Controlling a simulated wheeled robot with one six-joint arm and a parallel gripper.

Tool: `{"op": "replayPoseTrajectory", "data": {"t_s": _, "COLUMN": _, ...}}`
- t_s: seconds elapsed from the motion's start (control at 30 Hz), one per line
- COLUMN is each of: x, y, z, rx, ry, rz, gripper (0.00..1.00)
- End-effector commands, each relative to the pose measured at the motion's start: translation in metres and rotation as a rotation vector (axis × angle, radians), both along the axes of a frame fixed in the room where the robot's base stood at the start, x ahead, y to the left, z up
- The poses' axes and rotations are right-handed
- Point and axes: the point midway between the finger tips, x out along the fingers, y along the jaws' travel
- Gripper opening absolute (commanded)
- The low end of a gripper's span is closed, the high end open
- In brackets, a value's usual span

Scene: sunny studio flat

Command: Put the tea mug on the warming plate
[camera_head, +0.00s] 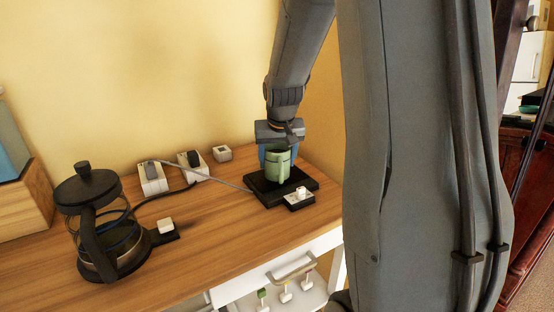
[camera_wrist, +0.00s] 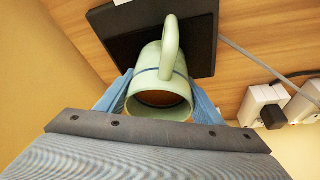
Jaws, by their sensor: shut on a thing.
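The tea mug (camera_head: 279,165) is pale green with a dark band and a handle. It also shows in the wrist view (camera_wrist: 160,104), with brown tea inside. My gripper (camera_head: 277,155) is shut on the mug, with a blue finger on each side of it; the gripper also shows in the wrist view (camera_wrist: 160,95). The black square warming plate (camera_head: 262,196) lies on the wooden counter, and its surface also shows in the wrist view (camera_wrist: 203,30). The mug is upright over the plate; I cannot tell whether its base touches it.
A glass coffee press (camera_head: 99,237) with a black lid stands on the left of the wooden counter (camera_head: 215,237). White sockets with plugs (camera_head: 152,178) and a grey cable (camera_head: 215,178) lie behind. A white switch block (camera_head: 299,197) sits at the plate's front corner. A drawer handle (camera_head: 291,267) is below.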

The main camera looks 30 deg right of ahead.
Motion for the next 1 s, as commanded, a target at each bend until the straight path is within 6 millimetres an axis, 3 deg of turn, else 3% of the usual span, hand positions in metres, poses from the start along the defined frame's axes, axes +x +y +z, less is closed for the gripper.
{"op": "replayPoseTrajectory", "data": {"t_s": 0.13, "x": 0.001, "y": 0.0, "z": -0.002, "rx": -0.001, "ry": -0.002, "rz": 0.0, "gripper": 0.2}}
{"op": "replayPoseTrajectory", "data": {"t_s": 0.17, "x": 0.0, "y": 0.0, "z": -0.003, "rx": 0.0, "ry": 0.0, "rz": 0.0, "gripper": 0.66}}
{"op": "replayPoseTrajectory", "data": {"t_s": 0.23, "x": 0.0, "y": 0.0, "z": -0.002, "rx": 0.0, "ry": 0.0, "rz": 0.0, "gripper": 0.78}}
{"op": "replayPoseTrajectory", "data": {"t_s": 0.67, "x": -0.001, "y": 0.0, "z": 0.005, "rx": -0.001, "ry": -0.002, "rz": 0.0, "gripper": 0.79}}
{"op": "replayPoseTrajectory", "data": {"t_s": 1.0, "x": -0.022, "y": 0.008, "z": 0.06, "rx": -0.001, "ry": -0.006, "rz": -0.001, "gripper": 0.79}}
